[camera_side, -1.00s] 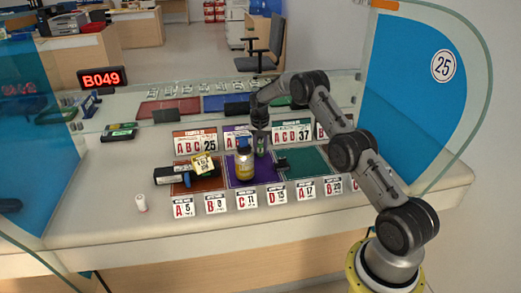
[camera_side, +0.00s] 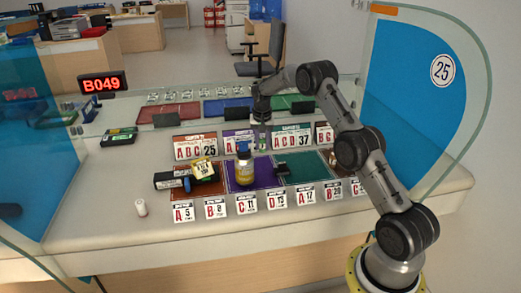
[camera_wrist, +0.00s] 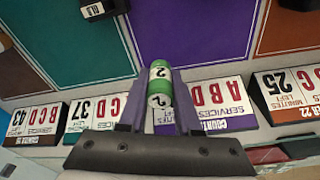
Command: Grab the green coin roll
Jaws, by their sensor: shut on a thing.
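The green coin roll (camera_wrist: 160,76), with white bands marked 2, stands between the fingers of my gripper (camera_wrist: 160,108) in the wrist view. The gripper is shut on it. In the side view my gripper (camera_side: 262,117) is above the back edge of the purple mat (camera_side: 267,175), by the sign cards. The roll shows there as a small green patch (camera_side: 263,142) under the gripper, partly hard to make out. I cannot tell exactly how far it is from the counter.
A yellow bottle with a blue cap (camera_side: 244,168) stands on the purple mat, in front of my gripper. A black device (camera_side: 168,181) and yellow notes (camera_side: 203,169) lie to its left. A white roll (camera_side: 141,207) stands front left. Sign cards (camera_side: 292,138) line the mats.

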